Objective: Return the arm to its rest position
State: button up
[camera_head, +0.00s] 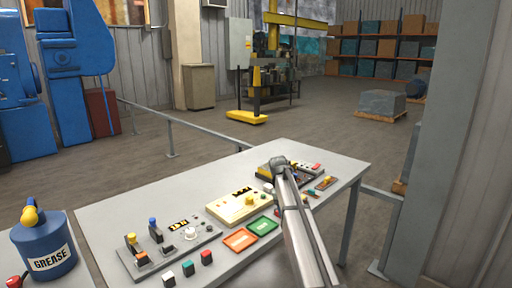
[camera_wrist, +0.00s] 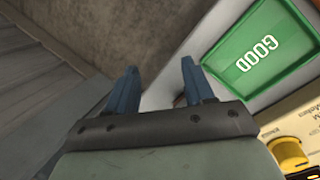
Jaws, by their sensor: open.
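My arm (camera_head: 305,235) reaches from the bottom edge of the head view up over the right part of the grey table (camera_head: 150,205). Its far end hides some of the items there, and I cannot make out the fingers in that view. In the wrist view my gripper (camera_wrist: 160,82) shows two blue fingers spread apart, with nothing between them. The green tray marked GOOD (camera_wrist: 262,45) lies to the right of the fingers, apart from them. A yellow knob on a cream plate (camera_wrist: 288,155) shows at lower right.
A blue grease can (camera_head: 45,245) stands at far left. A grey post (camera_head: 465,150) rises at right.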

jog(key=s+d+f+m, duration=0.2)
jog(key=s+d+f, duration=0.15)
jog(key=d, duration=0.45)
jog(key=s+f+g, duration=0.1)
jog(key=s+f, duration=0.6)
jog(key=f, duration=0.3)
jog(key=s+f+n+g, duration=0.1)
jog(key=s+f, duration=0.5)
jog(key=f, duration=0.4)
jog(key=s+f, duration=0.7)
jog(key=f, duration=0.3)
jog(key=s+a+f+g, duration=0.1)
jog(key=s+f, duration=0.4)
jog(key=s, duration=0.8)
jog(key=s+a+f+g+y, duration=0.1)
jog(key=s+f, duration=0.4)
jog(key=s, duration=0.8)
jog(key=s+a+f+n+y, duration=0.1)
jog(key=s+f, duration=0.5)
jog(key=s, duration=0.7)
jog(key=shift+s+a+g, duration=0.4)
jog(key=shift+a, duration=0.05)
